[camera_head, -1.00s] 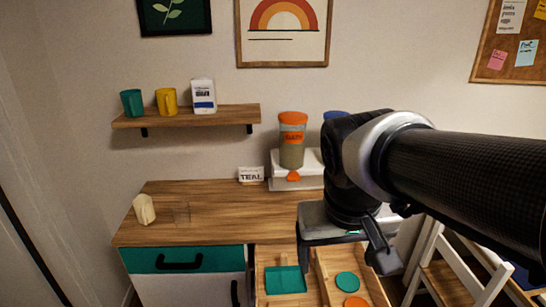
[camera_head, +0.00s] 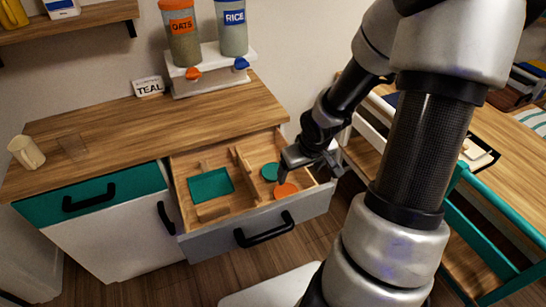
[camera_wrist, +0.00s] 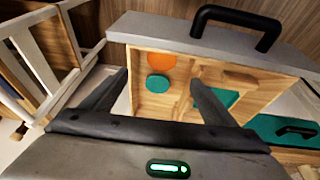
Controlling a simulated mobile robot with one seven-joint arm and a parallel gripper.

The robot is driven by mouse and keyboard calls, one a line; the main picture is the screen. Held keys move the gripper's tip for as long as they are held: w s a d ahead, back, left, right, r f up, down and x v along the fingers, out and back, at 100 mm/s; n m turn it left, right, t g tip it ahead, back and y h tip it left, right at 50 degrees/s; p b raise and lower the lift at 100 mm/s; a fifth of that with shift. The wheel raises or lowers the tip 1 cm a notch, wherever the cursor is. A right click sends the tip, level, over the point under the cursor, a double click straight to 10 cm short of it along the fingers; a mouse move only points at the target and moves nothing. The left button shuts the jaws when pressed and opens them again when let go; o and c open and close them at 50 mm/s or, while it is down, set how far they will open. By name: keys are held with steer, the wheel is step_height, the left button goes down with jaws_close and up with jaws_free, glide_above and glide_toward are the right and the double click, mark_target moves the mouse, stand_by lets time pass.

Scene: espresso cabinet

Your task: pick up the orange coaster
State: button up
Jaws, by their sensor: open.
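The orange coaster (camera_head: 286,190) is a flat round disc lying in the right compartment of the open drawer (camera_head: 262,212). It also shows in the wrist view (camera_wrist: 161,63), close to the drawer's front wall. A teal round coaster (camera_head: 270,172) lies beside it, also visible in the wrist view (camera_wrist: 158,84). My gripper (camera_head: 285,172) is over the right side of the drawer, near both coasters. In the wrist view its two fingers (camera_wrist: 158,80) are spread wide with nothing between them at the tips. The coasters appear beyond the fingers, apart from them.
A teal square (camera_head: 210,185) lies in the left compartment, past a wooden divider (camera_head: 244,178). A black handle (camera_head: 264,230) sticks out of the drawer front. A white chair stands at right.

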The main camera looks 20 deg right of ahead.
steer(key=b, duration=0.8)
glide_toward(286, 193)
steer(key=shift+w+d+f+y, duration=0.1)
steer(key=shift+d+f+y, duration=0.1)
steer(key=shift+f, duration=0.35)
steer(key=shift+d+f+y, duration=0.1)
steer(key=shift+d+f, duration=0.1)
steer(key=shift+f, duration=0.35)
steer(key=shift+t, duration=0.3)
steer(key=shift+b+x, duration=1.35)
steer(key=shift+x, duration=1.55)
steer(key=shift+w+a+r, duration=0.1)
steer(key=c, duration=0.9)
